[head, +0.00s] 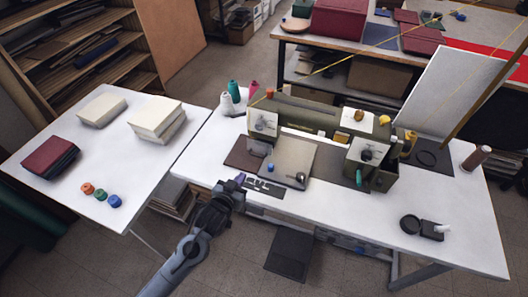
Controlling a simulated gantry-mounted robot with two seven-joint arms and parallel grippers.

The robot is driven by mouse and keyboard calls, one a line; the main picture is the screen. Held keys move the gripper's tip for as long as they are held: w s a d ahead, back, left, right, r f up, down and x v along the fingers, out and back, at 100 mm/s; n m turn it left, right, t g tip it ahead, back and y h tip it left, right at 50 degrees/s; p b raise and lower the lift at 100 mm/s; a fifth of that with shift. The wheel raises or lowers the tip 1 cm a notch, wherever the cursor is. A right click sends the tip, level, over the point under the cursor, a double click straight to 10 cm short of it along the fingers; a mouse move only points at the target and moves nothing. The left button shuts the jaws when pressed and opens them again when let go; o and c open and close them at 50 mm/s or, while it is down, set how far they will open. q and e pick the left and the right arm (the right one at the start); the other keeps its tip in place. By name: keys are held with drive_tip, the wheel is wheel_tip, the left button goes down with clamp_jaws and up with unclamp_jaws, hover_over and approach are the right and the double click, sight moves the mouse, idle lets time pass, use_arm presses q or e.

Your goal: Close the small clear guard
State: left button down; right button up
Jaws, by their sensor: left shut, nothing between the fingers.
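An olive-green sewing machine (315,117) stands on the white worktable, with a light grey plate (292,155) and a dark plate (240,157) at its front. I cannot clearly pick out the small clear guard; a faint pale panel shows beside the light grey plate, too small to tell if it is the guard or how far it is open. My left gripper (239,182) is shut and empty at the table's front edge, just in front of the dark plate and apart from it. A small purple patch shows at its tips. My right gripper is out of view.
Thread spools (233,90) stand at the machine's back left. The left table (150,175) holds book blocks and coloured spools. The white table's front right is mostly clear.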

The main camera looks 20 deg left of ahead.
use_arm(q)
drive_tip(key=b, duration=0.3)
approach(258, 150)
drive_tip(key=shift+w+d+f+n, duration=0.15)
drive_tip(key=shift+w+f+n, duration=0.05)
drive_tip(key=shift+w+f, duration=0.25)
drive_tip(key=shift+w+d+f+n, duration=0.2)
drive_tip(key=shift+w+f, duration=0.2)
drive_tip(key=shift+w, duration=0.05)
drive_tip(key=shift+x, duration=0.8)
